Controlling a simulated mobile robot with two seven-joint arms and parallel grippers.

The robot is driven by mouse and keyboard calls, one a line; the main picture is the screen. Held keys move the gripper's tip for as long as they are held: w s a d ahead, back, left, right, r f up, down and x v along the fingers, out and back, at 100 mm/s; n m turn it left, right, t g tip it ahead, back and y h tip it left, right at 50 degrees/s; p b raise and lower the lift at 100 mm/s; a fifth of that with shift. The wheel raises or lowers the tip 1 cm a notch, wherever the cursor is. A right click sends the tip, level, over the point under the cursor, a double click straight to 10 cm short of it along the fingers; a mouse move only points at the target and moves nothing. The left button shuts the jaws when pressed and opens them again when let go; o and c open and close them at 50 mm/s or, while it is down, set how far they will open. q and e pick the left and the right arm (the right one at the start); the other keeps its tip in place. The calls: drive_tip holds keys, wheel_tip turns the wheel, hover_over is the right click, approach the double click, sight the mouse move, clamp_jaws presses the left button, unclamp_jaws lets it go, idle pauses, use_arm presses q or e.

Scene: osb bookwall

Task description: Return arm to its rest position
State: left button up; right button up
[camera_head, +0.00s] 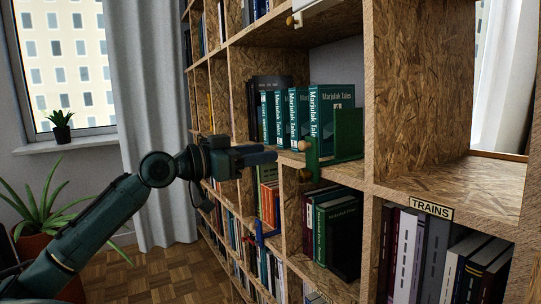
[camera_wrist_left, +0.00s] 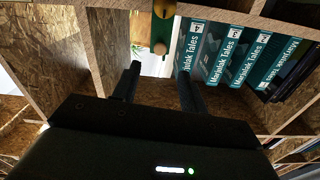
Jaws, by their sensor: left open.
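My left gripper (camera_head: 262,156) is in front of the wooden bookshelf, at the height of the shelf with the teal "Marjulak Tales" books (camera_head: 298,116). Its fingers are apart and nothing is between them. In the left wrist view the two fingers of the gripper (camera_wrist_left: 158,82) point toward the shelf edge, with the teal books (camera_wrist_left: 232,55) beyond to the right. A green bookend (camera_head: 347,133) with wooden knobs stands at the right end of the books. It also shows in the left wrist view (camera_wrist_left: 162,30), beyond the fingertips. My right gripper is not in view.
The bookshelf (camera_head: 375,80) fills the right side, close to the gripper. Lower compartments hold more books (camera_head: 335,230), and one carries a "TRAINS" label (camera_head: 431,208). A potted plant (camera_head: 45,205) stands at the left near the window. Floor (camera_head: 150,270) shows between plant and shelf.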

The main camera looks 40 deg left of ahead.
use_arm(q)
drive_tip(key=shift+f, duration=0.1)
drive_tip(key=s+d+f+n+g+y, duration=0.15)
drive_tip(key=d+f, duration=0.25)
drive_tip(key=f, duration=1)
drive_tip(key=s+d+f+g+y, duration=0.15)
drive_tip(key=d+f, duration=0.25)
drive_tip(key=f, duration=1)
drive_tip(key=s+d+f, duration=0.9)
drive_tip(key=d, duration=0.1)
drive_tip(key=s+d+r+g+p, duration=0.3)
drive_tip(key=s+d+p, duration=0.3)
drive_tip(key=p, duration=0.8)
drive_tip(key=shift+d+r+y, duration=0.25)
drive_tip(key=shift+d+y, duration=0.05)
drive_tip(key=shift+d, duration=0.65)
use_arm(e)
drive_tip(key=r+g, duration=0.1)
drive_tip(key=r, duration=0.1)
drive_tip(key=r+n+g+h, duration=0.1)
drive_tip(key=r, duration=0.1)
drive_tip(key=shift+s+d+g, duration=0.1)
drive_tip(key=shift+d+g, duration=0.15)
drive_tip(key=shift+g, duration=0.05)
